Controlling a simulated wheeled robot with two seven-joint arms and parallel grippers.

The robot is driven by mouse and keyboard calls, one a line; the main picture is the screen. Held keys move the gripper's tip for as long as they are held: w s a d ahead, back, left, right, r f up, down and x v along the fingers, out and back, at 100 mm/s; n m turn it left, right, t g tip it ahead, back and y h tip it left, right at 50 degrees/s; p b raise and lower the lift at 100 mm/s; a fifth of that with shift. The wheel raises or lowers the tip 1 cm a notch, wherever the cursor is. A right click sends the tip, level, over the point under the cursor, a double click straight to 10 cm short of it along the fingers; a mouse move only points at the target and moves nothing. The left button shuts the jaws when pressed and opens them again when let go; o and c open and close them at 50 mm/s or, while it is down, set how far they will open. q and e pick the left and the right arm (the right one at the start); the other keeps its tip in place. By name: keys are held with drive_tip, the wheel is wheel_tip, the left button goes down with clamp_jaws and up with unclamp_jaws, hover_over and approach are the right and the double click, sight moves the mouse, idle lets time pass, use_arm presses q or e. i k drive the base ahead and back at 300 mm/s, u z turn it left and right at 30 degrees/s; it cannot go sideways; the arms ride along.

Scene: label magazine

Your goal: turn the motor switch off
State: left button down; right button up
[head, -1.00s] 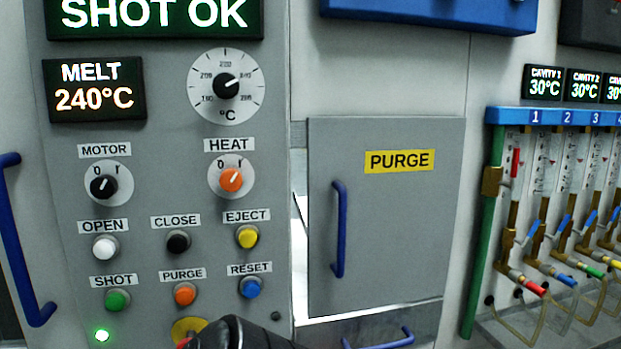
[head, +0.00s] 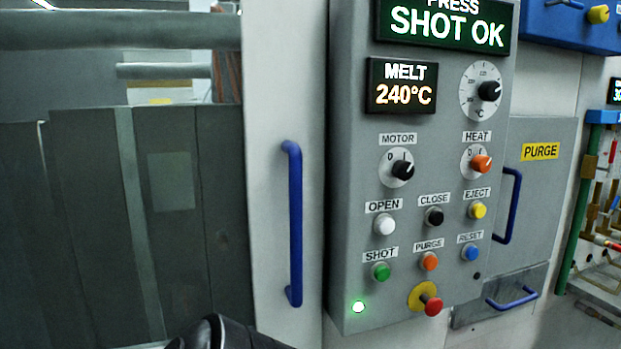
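The motor switch (head: 402,170) is a black rotary knob on a white round plate, under the label MOTOR on the grey control panel (head: 350,215). Its white pointer line leans up and to the right, towards the I mark and away from the 0. Nothing touches the knob. A dark rounded part of one of my arms shows at the bottom edge, well below and left of the panel. No gripper fingers show in the head view, and I cannot tell which arm this part belongs to.
Beside the motor switch is the orange heat knob (head: 482,163). Below are several push buttons and a red emergency stop (head: 433,306). A blue door handle (head: 294,222) stands out left of the panel. The purge door (head: 552,185) is to the right.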

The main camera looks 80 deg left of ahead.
sight(402, 169)
drive_tip(key=k, duration=0.5)
drive_tip(key=u, duration=1)
